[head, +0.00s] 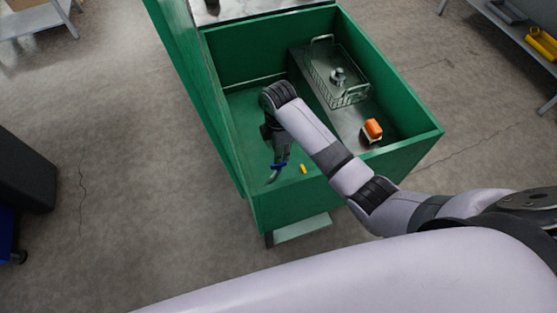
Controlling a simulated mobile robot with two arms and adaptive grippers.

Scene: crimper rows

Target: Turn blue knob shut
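A small blue part (279,165), which looks like the blue knob, shows near the front left inside the green tub (405,152). A pale curved piece (272,177) shows just below it. My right arm comes in from the right and bends down into the tub. My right gripper (278,155) points down right at the blue part and partly covers it. I cannot tell whether its fingers touch the knob or are open or shut. My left gripper is not in view.
A small yellow piece (302,169) is just right of the blue part. The tub walls stand close around my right gripper. A shelf with a yellow item (541,42) is at upper right.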

